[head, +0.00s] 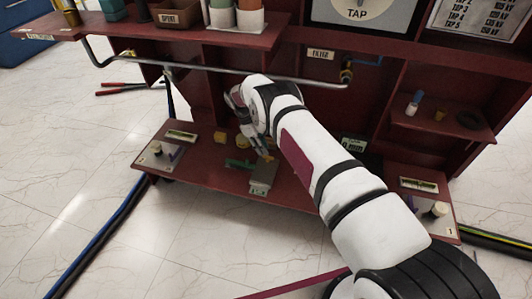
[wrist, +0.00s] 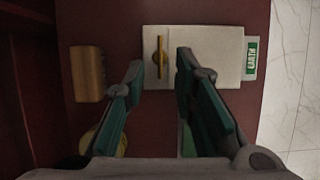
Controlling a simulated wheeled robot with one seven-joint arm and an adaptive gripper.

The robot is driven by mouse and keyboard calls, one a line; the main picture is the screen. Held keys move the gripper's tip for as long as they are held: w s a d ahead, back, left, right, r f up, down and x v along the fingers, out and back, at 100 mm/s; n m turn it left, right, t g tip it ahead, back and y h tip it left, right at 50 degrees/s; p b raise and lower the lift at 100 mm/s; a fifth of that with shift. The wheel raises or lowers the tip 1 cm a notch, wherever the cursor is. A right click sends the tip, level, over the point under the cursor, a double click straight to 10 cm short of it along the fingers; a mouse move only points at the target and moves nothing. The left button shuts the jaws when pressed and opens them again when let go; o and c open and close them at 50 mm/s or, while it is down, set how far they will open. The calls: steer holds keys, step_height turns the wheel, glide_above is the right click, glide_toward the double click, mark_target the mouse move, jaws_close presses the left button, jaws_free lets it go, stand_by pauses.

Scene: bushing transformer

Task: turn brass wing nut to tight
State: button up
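The brass wing nut (wrist: 161,58) sits on a pale grey block (wrist: 215,58) with a green EARTH label (wrist: 251,55). Its long, thin wing runs up and down in the wrist view. My gripper (wrist: 159,61) is open, with one teal-padded finger to the left of the nut and the other to its right. Gaps show between the nut and both fingers. In the head view the block (head: 262,178) lies on the low red shelf, and my gripper (head: 262,154) is over it. The nut is too small there to make out clearly.
A yellow-brown block (wrist: 88,73) lies left of the grey block. The red shelf (head: 210,168) has plates with small parts at both ends. A grey pipe (head: 215,69) crosses above, near my arm. Pale tiled floor lies in front.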

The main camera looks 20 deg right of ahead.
steer(key=v, duration=0.7)
steer(key=shift+r, duration=0.2)
steer(key=shift+a, duration=0.15)
